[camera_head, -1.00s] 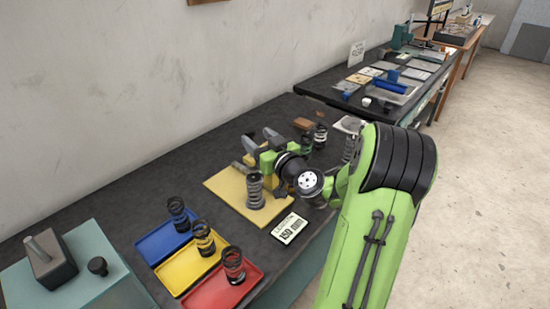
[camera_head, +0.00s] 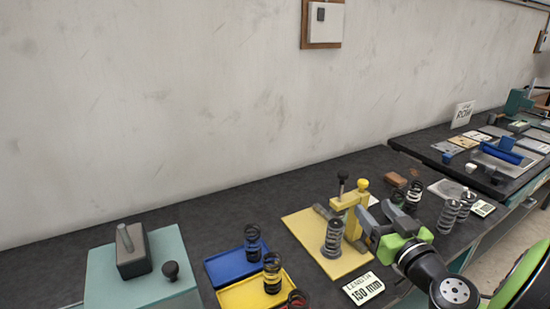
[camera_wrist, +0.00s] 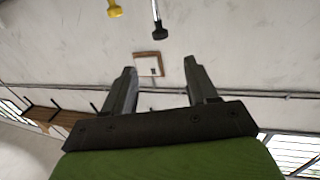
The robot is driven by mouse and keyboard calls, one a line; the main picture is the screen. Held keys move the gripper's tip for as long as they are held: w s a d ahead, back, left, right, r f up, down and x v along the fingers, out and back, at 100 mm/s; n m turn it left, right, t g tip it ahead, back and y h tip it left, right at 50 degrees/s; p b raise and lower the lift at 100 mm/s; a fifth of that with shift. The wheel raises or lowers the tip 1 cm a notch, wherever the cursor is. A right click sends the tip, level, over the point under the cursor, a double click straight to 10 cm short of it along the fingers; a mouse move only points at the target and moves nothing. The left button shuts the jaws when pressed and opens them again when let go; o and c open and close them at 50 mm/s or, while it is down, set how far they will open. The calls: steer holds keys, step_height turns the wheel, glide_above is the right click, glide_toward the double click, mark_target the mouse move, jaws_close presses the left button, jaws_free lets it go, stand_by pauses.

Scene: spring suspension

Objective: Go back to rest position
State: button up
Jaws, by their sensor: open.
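My gripper (camera_head: 379,220) is open and empty, at the right of the head view. It is beside the yellow gauge stand (camera_head: 351,215), in front of its right side; whether they touch I cannot tell. In the wrist view my gripper (camera_wrist: 162,80) shows two dark fingers spread apart against the wall. A grey spring (camera_head: 333,238) stands upright on the yellow board (camera_head: 305,232) at the stand. A black knob (camera_wrist: 158,29) and a yellow knob (camera_wrist: 114,10) show at the top of the wrist view.
Blue (camera_head: 228,267) and yellow (camera_head: 240,293) trays with springs lie front centre. A "150 mm" sign (camera_head: 363,289) stands before the board. More springs (camera_head: 448,216) are right of my gripper. A teal board (camera_head: 105,275) with a grey block (camera_head: 133,254) is left. A wall box (camera_head: 322,22) hangs behind.

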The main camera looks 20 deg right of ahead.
steer(key=w+a+f+n+g+y+p, duration=0.1)
steer(key=a+f+n+g+y, duration=0.2)
steer(key=a, duration=0.6)
steer(key=w+a+f+n+g+y+p, duration=0.1)
steer(key=a+f+n+g+y, duration=0.2)
steer(key=a, duration=0.6)
steer(key=s+a+r+m+g+h+p, duration=0.1)
steer(key=s+a+m+g+h, duration=0.1)
steer(key=s, duration=0.6)
steer(key=s+a+r+m+g+h+p, duration=0.1)
steer(key=s+g, duration=0.3)
steer(key=s, duration=0.5)
steer(key=shift+a+r+m+h, duration=0.4)
steer(key=shift+a+r+m, duration=0.05)
steer(key=shift+r+m, duration=0.35)
